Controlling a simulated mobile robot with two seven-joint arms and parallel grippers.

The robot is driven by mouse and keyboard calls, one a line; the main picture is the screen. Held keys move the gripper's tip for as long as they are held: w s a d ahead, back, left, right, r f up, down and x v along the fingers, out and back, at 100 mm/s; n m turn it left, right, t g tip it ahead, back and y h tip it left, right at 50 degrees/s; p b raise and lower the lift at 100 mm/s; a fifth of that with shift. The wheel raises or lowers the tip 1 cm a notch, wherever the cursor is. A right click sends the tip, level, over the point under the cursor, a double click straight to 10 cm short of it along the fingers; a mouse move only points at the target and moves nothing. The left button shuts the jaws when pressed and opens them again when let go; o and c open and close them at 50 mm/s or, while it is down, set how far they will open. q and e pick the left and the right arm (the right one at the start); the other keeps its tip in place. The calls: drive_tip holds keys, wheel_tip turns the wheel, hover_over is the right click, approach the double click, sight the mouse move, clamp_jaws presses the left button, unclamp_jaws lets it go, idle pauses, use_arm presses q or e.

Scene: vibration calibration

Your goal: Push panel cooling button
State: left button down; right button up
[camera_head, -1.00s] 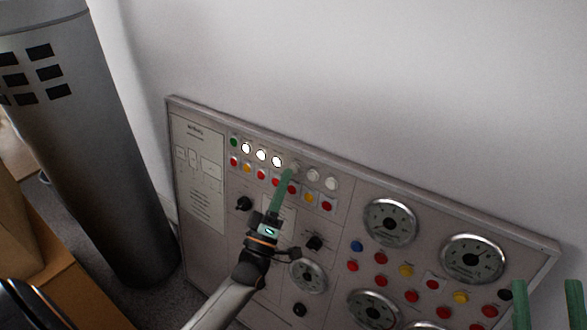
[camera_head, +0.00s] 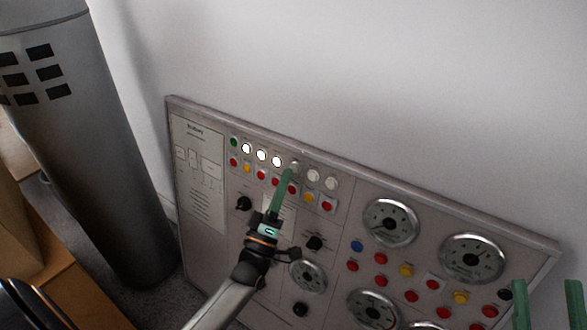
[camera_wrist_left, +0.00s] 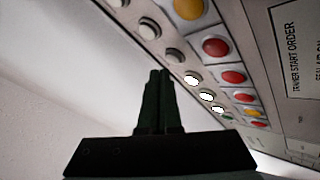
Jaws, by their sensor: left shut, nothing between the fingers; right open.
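The grey control panel (camera_head: 345,215) leans by the wall. Its upper left has a row of round lamps, with several white lamps lit (camera_head: 261,155) and others unlit (camera_head: 313,176). Below them runs a row of red and yellow buttons, including a red button (camera_head: 293,188) and a yellow button (camera_head: 310,197). No label tells me which is the cooling button. My left gripper (camera_head: 288,172) is shut and empty, its green fingertips in front of the rows, hiding part of them. The left wrist view shows the shut fingers (camera_wrist_left: 158,75) beside the lamps; contact cannot be told. My right gripper (camera_head: 547,290) is open at the lower right.
Several gauges (camera_head: 390,222), black knobs (camera_head: 243,203) and more coloured buttons (camera_head: 406,270) fill the rest of the panel. A dark grey cylinder (camera_head: 95,150) stands at the left, with a wooden box (camera_head: 60,290) in front. The wall above the panel is bare.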

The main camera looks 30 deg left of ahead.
use_arm(q)
drive_tip(key=shift+w, duration=0.15)
drive_tip(key=shift+w+f, duration=0.1)
drive_tip(key=shift+w, duration=0.15)
drive_tip(key=shift+w+d+b, duration=0.1)
drive_tip(key=shift+w+b, duration=0.3)
idle(0.5)
idle(0.4)
drive_tip(key=shift+s+p, duration=0.55)
drive_tip(key=shift+s, duration=0.25)
drive_tip(key=s+p, duration=0.2)
drive_tip(key=s, duration=0.1)
drive_tip(key=s+r+p, duration=0.1)
drive_tip(key=s, duration=0.1)
drive_tip(key=shift+a+r, duration=0.1)
drive_tip(key=shift+a, duration=0.15)
